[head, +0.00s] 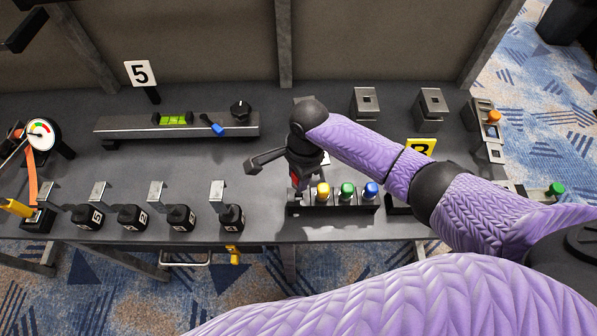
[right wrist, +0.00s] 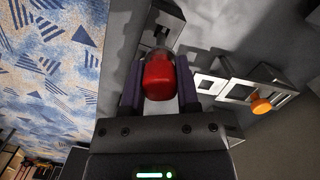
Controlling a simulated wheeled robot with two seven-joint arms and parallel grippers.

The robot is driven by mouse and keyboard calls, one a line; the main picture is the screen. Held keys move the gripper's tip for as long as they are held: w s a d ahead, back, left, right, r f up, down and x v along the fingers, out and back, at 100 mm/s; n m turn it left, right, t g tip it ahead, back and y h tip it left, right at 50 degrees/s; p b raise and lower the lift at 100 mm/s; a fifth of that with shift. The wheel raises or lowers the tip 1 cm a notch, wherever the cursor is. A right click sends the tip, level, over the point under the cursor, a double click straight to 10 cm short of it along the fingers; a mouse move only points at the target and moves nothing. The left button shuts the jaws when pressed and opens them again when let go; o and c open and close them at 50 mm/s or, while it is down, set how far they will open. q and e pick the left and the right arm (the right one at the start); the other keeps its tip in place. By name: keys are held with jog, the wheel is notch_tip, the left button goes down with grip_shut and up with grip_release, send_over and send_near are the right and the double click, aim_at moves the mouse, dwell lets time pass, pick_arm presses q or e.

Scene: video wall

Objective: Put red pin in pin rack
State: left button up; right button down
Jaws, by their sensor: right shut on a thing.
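My right gripper (head: 302,168) is shut on the red pin (head: 296,181), whose red part shows below the dark jaws. The right wrist view shows the red pin (right wrist: 158,78) between both fingers (right wrist: 160,88). The dark pin rack (head: 330,209) lies at the table's front edge, with yellow (head: 323,190), green (head: 347,191) and blue (head: 371,190) pins standing in it. The red pin is at the rack's left end, left of the yellow pin. Whether its lower tip touches the rack is hidden. Dark parts at the upper left may be my left gripper (head: 24,30); its jaw state is unclear.
Several black blocks with metal brackets (head: 181,217) line the front edge at left. A rail with a green level (head: 175,118) lies behind. Two metal brackets (head: 365,104) stand at the back right. A yellow sign (head: 421,146) is partly behind my right arm. Bare tabletop lies left of the gripper.

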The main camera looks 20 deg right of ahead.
pick_arm(q)
jog(key=shift+d+f, duration=0.1)
jog(key=shift+d, duration=0.1)
pick_arm(e)
jog(key=shift+f, duration=0.15)
jog(key=shift+f, duration=0.4)
pick_arm(q)
jog(key=shift+d+f, duration=0.2)
jog(key=shift+d, duration=0.05)
pick_arm(e)
jog(key=shift+f, duration=0.15)
pick_arm(q)
jog(key=shift+b, duration=0.3)
pick_arm(e)
jog(key=shift+f, duration=0.1)
pick_arm(q)
jog(key=shift+a, duration=0.45)
jog(key=shift+f, duration=0.1)
pick_arm(e)
jog(key=shift+f, duration=0.15)
pick_arm(q)
jog(key=shift+d+f+b, duration=0.35)
jog(key=shift+d+b, duration=0.05)
jog(key=shift+d, duration=0.05)
pick_arm(e)
jog(key=shift+f, duration=0.9)
